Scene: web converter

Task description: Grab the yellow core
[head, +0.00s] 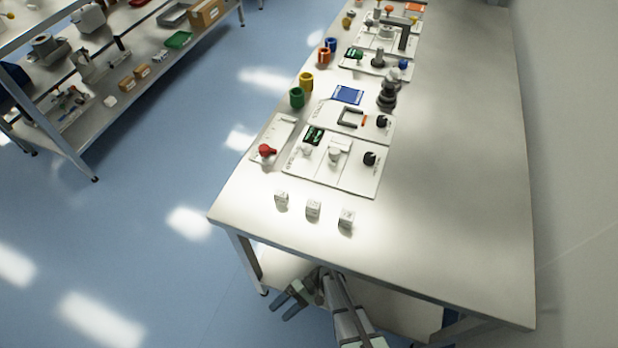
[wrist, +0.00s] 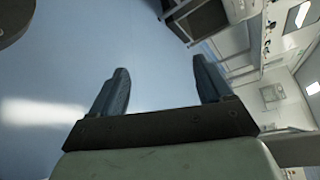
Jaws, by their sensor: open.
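The yellow core (head: 306,81) is a small upright cylinder with a dark hollow top. It stands near the left edge of the white table, just behind the green core (head: 297,97). My gripper (head: 287,303) is in front of the table's near edge, low and over the floor, well away from the core. In the wrist view my gripper (wrist: 160,85) shows two blue fingers spread wide with nothing between them. The yellow core is not recognisable in the wrist view.
The orange core (head: 324,57) and blue core (head: 331,45) stand farther back. The table's right side (head: 455,150) is clear. A shelf rack (head: 100,85) stands at left.

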